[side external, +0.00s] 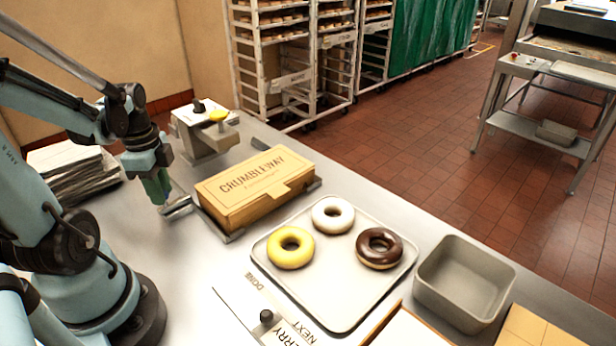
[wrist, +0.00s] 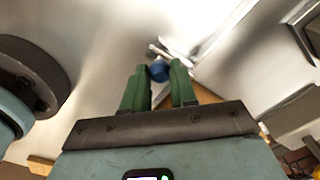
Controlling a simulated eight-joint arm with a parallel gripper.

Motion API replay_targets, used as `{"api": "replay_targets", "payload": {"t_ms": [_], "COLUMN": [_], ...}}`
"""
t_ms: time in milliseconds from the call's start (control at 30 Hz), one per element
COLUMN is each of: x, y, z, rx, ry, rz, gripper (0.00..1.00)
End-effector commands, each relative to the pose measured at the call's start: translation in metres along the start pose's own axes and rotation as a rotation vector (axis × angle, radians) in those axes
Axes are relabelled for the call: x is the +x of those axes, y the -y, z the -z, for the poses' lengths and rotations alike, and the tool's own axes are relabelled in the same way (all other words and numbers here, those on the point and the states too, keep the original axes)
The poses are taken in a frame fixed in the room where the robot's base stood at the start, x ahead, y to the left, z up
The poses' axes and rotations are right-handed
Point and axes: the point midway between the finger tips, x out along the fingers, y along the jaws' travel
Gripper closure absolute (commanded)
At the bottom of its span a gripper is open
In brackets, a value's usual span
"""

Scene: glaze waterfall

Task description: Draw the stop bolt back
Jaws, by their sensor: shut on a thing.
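My gripper (side external: 160,192) points down at the left end of the cardboard box marked CRUMBLEWAY (side external: 254,180). In the wrist view its two green fingers (wrist: 160,72) are shut on a round blue knob (wrist: 159,71), which appears to be the stop bolt's knob. Metal bolt parts (wrist: 172,47) show just beyond the knob. In the side external view a small metal bracket (side external: 178,209) lies by the fingertips, and the knob is hidden by the fingers. How far the bolt is drawn cannot be told.
A tray (side external: 343,318) holds yellow, white and dark glazed doughnuts. A grey bin (side external: 464,282) stands at the right. A metal stand with a yellow disc (side external: 219,116) is behind the gripper. Stacked sheets (side external: 70,170) lie at the left. A lettered slider panel (side external: 262,316) is in front.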

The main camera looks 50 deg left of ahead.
Motion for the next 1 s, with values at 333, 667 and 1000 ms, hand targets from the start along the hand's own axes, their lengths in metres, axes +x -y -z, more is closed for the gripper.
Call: {"api": "replay_targets", "payload": {"t_ms": [333,667,1000], "x": [0.0,0.0,-0.023], "y": [-0.003,-0.002,-0.002], "z": [-0.004,-0.002,-0.002], "rx": [-0.005,-0.003,-0.003], "ry": [0.012,0.009,0.008], "rz": [-0.013,-0.009,-0.009], "gripper": [0.54,0.47,0.47]}}
